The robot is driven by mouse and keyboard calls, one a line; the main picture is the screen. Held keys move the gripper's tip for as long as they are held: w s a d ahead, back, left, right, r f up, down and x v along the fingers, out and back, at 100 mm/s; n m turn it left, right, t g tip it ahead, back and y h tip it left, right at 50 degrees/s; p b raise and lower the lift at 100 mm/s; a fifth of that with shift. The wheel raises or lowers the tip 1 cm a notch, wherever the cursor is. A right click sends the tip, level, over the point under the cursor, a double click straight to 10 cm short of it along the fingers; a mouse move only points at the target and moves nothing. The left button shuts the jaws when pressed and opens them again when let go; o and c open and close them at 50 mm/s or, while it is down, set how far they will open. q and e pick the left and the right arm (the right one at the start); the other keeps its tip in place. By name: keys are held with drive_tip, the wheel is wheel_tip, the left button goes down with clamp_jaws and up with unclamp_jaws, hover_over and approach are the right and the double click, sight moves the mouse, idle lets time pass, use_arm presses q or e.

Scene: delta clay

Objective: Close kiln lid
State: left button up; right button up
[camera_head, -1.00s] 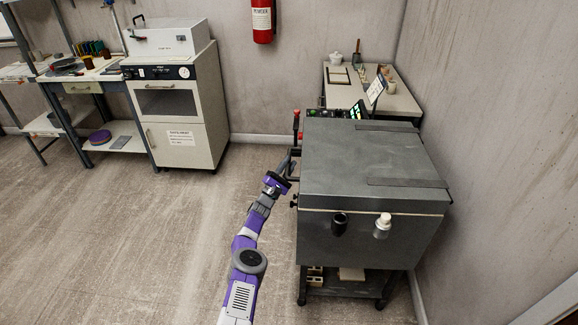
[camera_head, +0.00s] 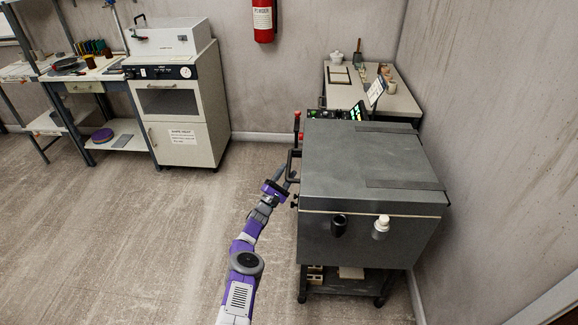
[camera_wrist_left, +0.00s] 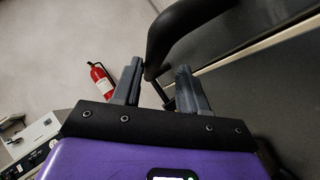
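The dark grey kiln (camera_head: 370,240) stands on a wheeled stand at the right. Its flat lid (camera_head: 335,160) lies level on the body, with only a thin seam between them at the front. The black lid handle (camera_head: 291,162) sticks out from the lid's left side and also shows large in the left wrist view (camera_wrist_left: 172,35). My left gripper (camera_head: 285,176) is beside the kiln's left side, close to the handle. Its two fingers (camera_wrist_left: 158,85) are apart with nothing clamped between them; whether a fingertip touches the handle I cannot tell. My right gripper is not in view.
A work table (camera_head: 398,103) with small pots stands behind the kiln, against the wall. A white cabinet oven (camera_head: 185,105) and a shelf bench (camera_head: 95,85) stand at the back left. A fire extinguisher (camera_head: 263,18) hangs on the wall. The floor left of the kiln is clear.

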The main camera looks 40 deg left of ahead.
use_arm(q)
drive_tip(key=p+v, duration=0.3)
drive_tip(key=v, duration=0.2)
idle(0.6)
